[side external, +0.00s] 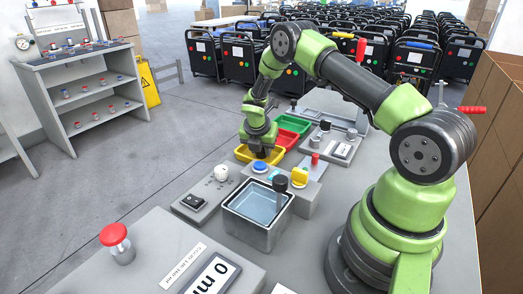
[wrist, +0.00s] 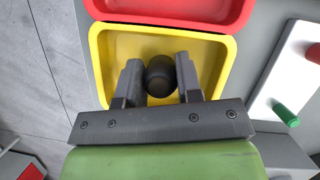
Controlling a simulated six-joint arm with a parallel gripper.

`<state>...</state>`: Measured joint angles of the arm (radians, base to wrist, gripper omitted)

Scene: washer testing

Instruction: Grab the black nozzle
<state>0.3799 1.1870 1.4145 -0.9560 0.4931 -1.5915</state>
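The black nozzle (wrist: 160,77) is a dark rounded piece in the yellow tray (wrist: 215,60). In the wrist view it sits between the two fingers of my gripper (wrist: 160,80), one finger on each side and very close to it. I cannot tell whether both fingers press on it. In the side view my gripper (side external: 262,152) points down into the yellow tray (side external: 243,155), and the nozzle cannot be made out there.
Red (side external: 296,124) and green (side external: 284,139) trays stand behind the yellow one. A metal water tank (side external: 258,210), a grey unit with a white knob (side external: 221,172) and a red-capped piece (side external: 115,236) are nearer the camera. A white panel (wrist: 283,75) lies right of the trays.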

